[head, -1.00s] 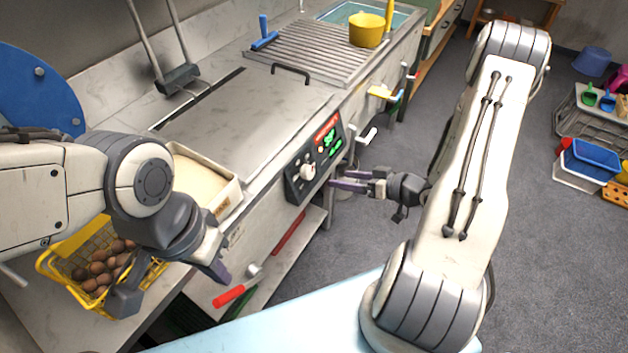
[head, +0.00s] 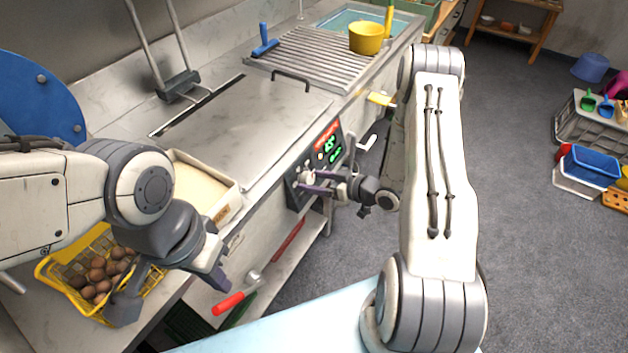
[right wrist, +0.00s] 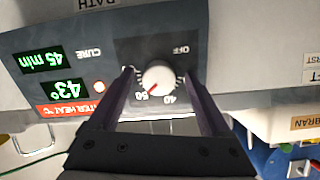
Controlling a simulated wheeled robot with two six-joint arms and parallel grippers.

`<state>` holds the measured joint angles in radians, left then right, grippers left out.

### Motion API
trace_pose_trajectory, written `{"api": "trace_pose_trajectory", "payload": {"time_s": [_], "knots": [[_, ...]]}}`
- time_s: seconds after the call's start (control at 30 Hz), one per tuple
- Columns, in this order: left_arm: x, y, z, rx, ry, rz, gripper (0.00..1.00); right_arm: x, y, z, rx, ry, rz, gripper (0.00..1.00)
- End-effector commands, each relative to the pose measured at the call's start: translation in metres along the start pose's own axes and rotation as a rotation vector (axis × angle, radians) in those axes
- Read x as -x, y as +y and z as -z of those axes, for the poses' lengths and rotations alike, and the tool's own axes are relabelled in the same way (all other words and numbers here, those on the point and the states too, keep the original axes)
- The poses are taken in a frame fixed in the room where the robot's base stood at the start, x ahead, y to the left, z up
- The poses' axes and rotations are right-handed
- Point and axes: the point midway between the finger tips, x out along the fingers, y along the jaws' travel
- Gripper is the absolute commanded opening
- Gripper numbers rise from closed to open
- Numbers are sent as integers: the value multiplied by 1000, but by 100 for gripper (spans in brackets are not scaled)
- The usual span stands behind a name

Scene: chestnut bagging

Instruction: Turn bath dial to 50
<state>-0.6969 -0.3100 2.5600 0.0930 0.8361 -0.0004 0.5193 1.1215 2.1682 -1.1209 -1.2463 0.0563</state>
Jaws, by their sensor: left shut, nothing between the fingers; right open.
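The bath dial is a white round knob (right wrist: 160,77) on a dark control panel (right wrist: 195,40), seen upside down in the right wrist view. Its red mark points to the lower left, close to the printed 50. The green display (right wrist: 63,91) reads 43°, and another (right wrist: 41,61) reads 45 min. My right gripper (right wrist: 160,84) is open, with one purple finger on each side of the knob; contact cannot be told. In the head view the right gripper (head: 308,184) is at the panel and partly covers the knob. My left gripper (head: 170,290) is shut and empty near the yellow basket.
A yellow basket (head: 48,268) of chestnuts stands on the counter at left. A cream tray (head: 222,206) sits beside the lidded bath (head: 250,120). A red-handled tool (head: 228,303) lies below. A yellow pot (head: 366,38) stands on the ribbed drainer.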

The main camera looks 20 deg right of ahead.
Motion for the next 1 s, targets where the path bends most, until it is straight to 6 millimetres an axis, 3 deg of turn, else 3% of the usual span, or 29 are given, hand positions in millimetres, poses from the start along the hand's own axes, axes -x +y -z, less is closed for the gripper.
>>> {"api": "trace_pose_trajectory", "payload": {"time_s": [0.23,0.27,0.4,0.47,0.87,0.9,0.97,1.0], "knots": [[0,0,0,0,0,0,0,-1,0,0,-1,0,0,82],[0,0,0,0,0,0,0,-1,0,0,-1,0,0,74],[0,0,0,0,0,0,0,-1,0,0,-1,0,0,20],[0,0,0,0,0,0,0,-1,0,0,-1,0,0,0],[-3,0,0,0,0,0,0,0,0,0,46,2,-3,0],[-3,0,0,0,0,0,0,0,0,0,45,2,-3,59],[-3,0,0,0,0,0,0,0,0,0,45,2,-3,82],[-3,0,0,0,0,0,0,0,0,0,45,2,-3,82]]}}
